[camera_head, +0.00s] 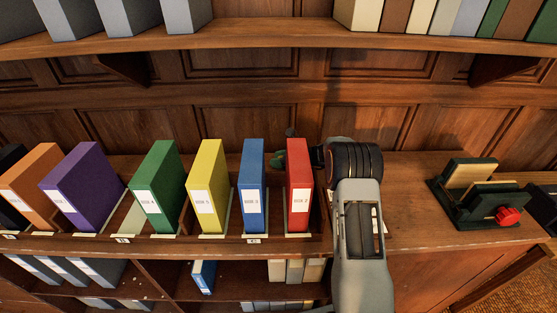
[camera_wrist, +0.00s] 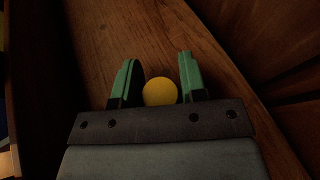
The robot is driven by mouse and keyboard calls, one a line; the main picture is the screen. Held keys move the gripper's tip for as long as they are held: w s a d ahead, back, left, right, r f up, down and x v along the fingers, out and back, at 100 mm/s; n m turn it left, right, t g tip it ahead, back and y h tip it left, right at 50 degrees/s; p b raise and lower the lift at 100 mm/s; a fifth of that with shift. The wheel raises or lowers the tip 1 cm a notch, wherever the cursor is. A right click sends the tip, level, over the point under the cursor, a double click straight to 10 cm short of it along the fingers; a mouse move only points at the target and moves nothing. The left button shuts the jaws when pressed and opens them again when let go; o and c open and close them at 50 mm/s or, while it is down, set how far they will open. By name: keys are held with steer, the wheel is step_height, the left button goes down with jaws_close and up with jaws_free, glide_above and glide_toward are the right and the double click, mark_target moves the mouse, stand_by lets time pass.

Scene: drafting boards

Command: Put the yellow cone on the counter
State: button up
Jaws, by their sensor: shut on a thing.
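A yellow round shape (camera_wrist: 160,92), which I take to be the yellow cone seen end-on, sits between the green fingers of my gripper (camera_wrist: 157,68) in the wrist view. My gripper is shut on it. In the head view, my gripper (camera_head: 283,159) points left behind the red binder, which hides part of it, and the cone cannot be made out there. The wooden counter (camera_head: 408,208) runs along the panelled wall. Wood also shows beyond the fingers in the wrist view (camera_wrist: 222,60). I cannot tell whether the cone touches it.
A red binder (camera_head: 299,186) stands close to my gripper. Blue (camera_head: 252,180), yellow (camera_head: 208,175), green (camera_head: 157,175) and purple (camera_head: 85,180) binders stand left of it. A dark green device with a red knob (camera_head: 480,197) is at right. Bare counter lies between it and my arm.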

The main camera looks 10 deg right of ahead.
steer(key=shift+f, duration=0.15)
steer(key=o, duration=0.9)
steer(key=shift+d+r, duration=0.1)
steer(key=shift+r, duration=0.15)
steer(key=b+v, duration=0.1)
steer(key=v, duration=1)
steer(key=shift+s+d+r, duration=0.15)
steer(key=shift+s+d, duration=0.1)
steer(key=shift+d, duration=0.05)
